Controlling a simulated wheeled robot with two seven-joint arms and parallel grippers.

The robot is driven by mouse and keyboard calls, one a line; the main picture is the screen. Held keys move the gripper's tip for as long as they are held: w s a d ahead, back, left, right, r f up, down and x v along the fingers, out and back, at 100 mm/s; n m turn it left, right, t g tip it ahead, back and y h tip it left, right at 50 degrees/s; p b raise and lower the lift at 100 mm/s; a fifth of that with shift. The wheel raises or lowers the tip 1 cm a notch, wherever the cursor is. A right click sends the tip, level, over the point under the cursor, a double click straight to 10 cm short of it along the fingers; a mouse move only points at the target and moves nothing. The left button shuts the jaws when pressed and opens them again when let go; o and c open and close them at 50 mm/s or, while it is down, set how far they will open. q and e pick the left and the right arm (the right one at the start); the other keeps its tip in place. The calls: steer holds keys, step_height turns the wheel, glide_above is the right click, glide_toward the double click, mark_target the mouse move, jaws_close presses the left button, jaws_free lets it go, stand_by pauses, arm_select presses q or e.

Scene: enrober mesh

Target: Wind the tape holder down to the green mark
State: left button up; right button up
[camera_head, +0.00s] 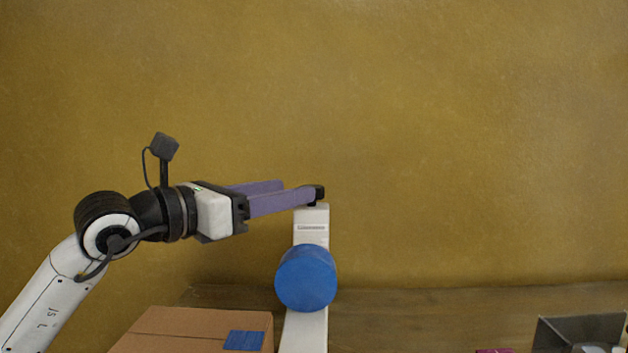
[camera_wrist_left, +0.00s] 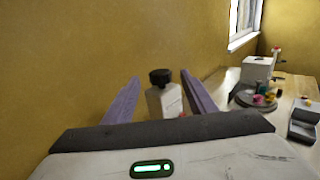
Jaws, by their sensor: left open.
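The tape holder is a white upright post (camera_head: 311,222) with a blue round roll (camera_head: 306,278) on its front. A black knob (camera_head: 319,193) sits on top of the post; in the left wrist view the knob (camera_wrist_left: 161,77) shows above the white post top (camera_wrist_left: 164,101). My left gripper (camera_head: 298,188) has purple fingers and is open, level with the knob. In the wrist view the knob appears between the two fingers, near their tips; I cannot tell whether either touches it. No green mark on the holder can be made out. My right gripper is not in view.
A cardboard box (camera_head: 170,326) with a blue tape patch (camera_head: 244,340) stands left of the post. A dark open bin (camera_head: 580,330) is at the lower right. The wrist view shows a white machine (camera_wrist_left: 257,69) and a round dark tray (camera_wrist_left: 253,97) with small coloured items.

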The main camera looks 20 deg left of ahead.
mark_target(320, 190)
arm_select(q)
steer(key=p+x, duration=0.1)
steer(key=x, duration=0.5)
steer(key=shift+w+d+f, duration=0.1)
steer(key=shift+w+d, duration=0.05)
steer(key=shift+w, duration=0.2)
steer(key=shift+c, duration=0.3)
steer(key=c, duration=1)
